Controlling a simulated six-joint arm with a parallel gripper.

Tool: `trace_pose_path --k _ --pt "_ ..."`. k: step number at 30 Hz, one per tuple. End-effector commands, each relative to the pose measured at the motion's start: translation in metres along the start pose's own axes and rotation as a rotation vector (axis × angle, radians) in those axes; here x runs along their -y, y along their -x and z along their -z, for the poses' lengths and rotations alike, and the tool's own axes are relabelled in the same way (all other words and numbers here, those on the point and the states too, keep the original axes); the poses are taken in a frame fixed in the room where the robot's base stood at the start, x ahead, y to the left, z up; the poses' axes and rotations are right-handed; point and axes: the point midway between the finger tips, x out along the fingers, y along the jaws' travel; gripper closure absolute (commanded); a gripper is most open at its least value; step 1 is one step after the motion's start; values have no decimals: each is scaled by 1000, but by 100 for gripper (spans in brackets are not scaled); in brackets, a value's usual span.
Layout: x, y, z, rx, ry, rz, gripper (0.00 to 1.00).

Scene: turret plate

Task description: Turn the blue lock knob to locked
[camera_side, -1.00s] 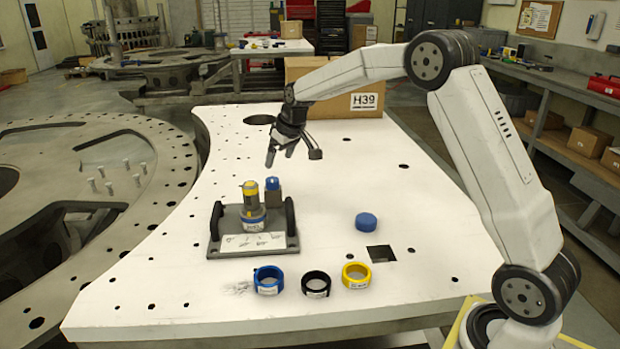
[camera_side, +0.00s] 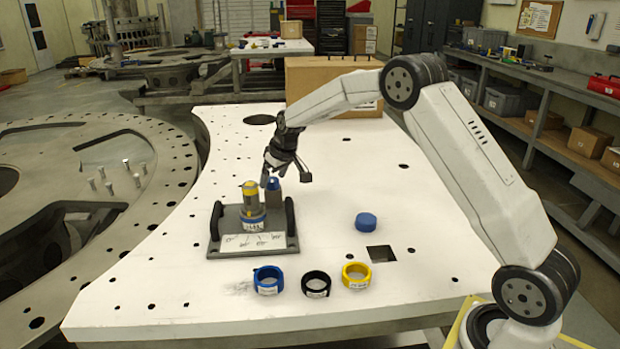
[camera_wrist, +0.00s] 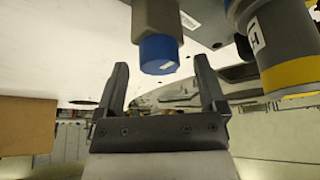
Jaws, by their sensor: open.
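The blue lock knob (camera_side: 273,184) sits on top of a grey post on the dark fixture plate (camera_side: 282,247), beside a taller yellow and grey cylinder (camera_side: 249,194) with a blue ring at its base. My gripper (camera_side: 268,183) is at the knob from above, and one finger partly overlaps the knob in the side view. In the wrist view the blue knob (camera_wrist: 158,54) lies between and just beyond the two open fingertips (camera_wrist: 160,68). The gap around it is clear on both sides. The yellow and grey cylinder (camera_wrist: 283,45) stands to the right of the fingers.
Blue (camera_side: 268,280), black (camera_side: 316,284) and yellow (camera_side: 356,276) rings lie on the white table in front of the fixture. A blue round cap (camera_side: 366,221) lies right of it, near a square hole. Black handles flank the fixture. A cardboard box (camera_side: 310,78) stands at the back.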

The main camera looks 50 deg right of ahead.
Motion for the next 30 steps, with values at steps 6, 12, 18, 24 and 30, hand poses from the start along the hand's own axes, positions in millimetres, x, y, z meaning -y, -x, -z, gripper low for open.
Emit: trace_pose_path --k 6,12,18,24,30 --pt "0 -6 0 -2 0 0 10" --pt "0 -6 0 -2 0 0 10" --pt "0 -6 0 -1 0 0 70" --pt "0 -6 0 -1 0 0 100" --pt "1 -6 0 0 -14 -5 100"
